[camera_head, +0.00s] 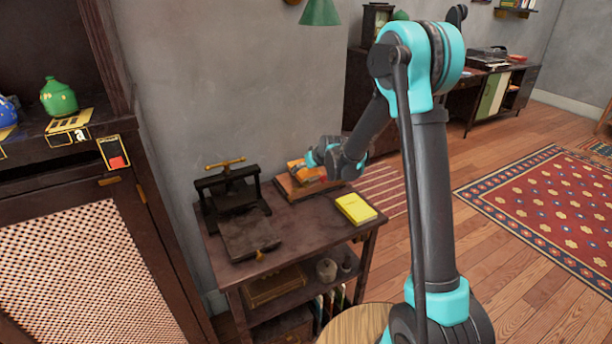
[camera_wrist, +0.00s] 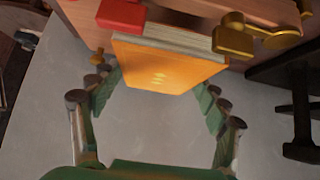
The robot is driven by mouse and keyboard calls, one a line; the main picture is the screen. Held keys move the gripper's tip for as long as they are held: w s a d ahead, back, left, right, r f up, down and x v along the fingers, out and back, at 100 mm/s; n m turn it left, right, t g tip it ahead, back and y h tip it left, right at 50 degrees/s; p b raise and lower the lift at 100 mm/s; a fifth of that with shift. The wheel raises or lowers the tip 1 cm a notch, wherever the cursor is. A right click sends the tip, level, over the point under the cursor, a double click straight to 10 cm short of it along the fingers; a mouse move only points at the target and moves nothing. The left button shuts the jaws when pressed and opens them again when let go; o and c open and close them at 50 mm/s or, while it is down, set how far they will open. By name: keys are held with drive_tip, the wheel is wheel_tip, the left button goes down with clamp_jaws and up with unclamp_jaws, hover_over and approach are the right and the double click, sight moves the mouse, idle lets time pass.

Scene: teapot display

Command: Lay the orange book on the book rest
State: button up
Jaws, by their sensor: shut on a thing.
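The orange book (camera_wrist: 165,62) is between the two fingers of my gripper (camera_wrist: 158,88) in the wrist view, its cover facing the camera and its pale page edge toward the top. In the head view, my gripper (camera_head: 314,160) is shut on the orange book (camera_head: 297,171) over the brown wooden book rest (camera_head: 323,188) at the back right of the small dark table. My gripper hides part of the book. I cannot tell whether the book touches the rest. A red piece (camera_wrist: 120,15) and a brass piece (camera_wrist: 234,38) show by the book's edge.
A yellow book (camera_head: 356,208) lies on the dark table (camera_head: 300,235) at the front right of the rest. A black press with a brass handle (camera_head: 230,195) stands to the left. A tall cabinet (camera_head: 70,220) is at the far left; the grey wall is behind.

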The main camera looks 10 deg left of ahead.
sight(309, 172)
drive_tip(key=shift+f, duration=1.55)
drive_tip(key=shift+f, duration=0.15)
drive_tip(key=o, duration=1.4)
drive_tip(key=shift+c, duration=0.2)
drive_tip(key=v, duration=1.2)
